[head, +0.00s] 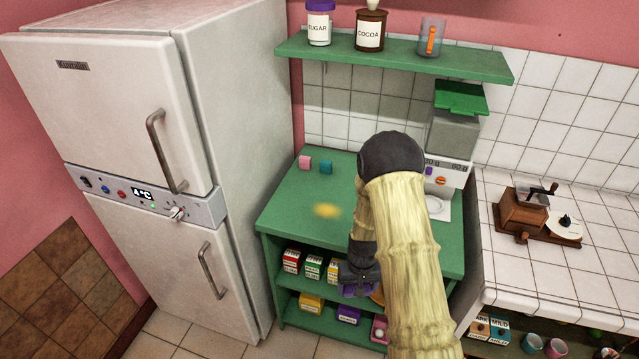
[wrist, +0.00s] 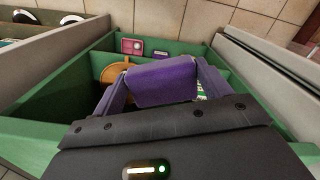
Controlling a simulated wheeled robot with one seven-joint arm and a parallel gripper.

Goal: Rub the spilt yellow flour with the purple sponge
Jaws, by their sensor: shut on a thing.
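The yellow flour (head: 327,210) is a small blurred patch on the green top of the shelf unit, left of my arm. My gripper (wrist: 163,84) is shut on the purple sponge (wrist: 165,79), which sits between its two fingers in the wrist view. In the head view my gripper (head: 359,283) is low at the front of the unit, below the top's level and below the flour. The purple sponge (head: 357,290) shows there only in part. My arm hides some of the green top and the shelves' right side.
A fridge (head: 150,150) stands at the left. A wall shelf (head: 395,58) hangs above.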

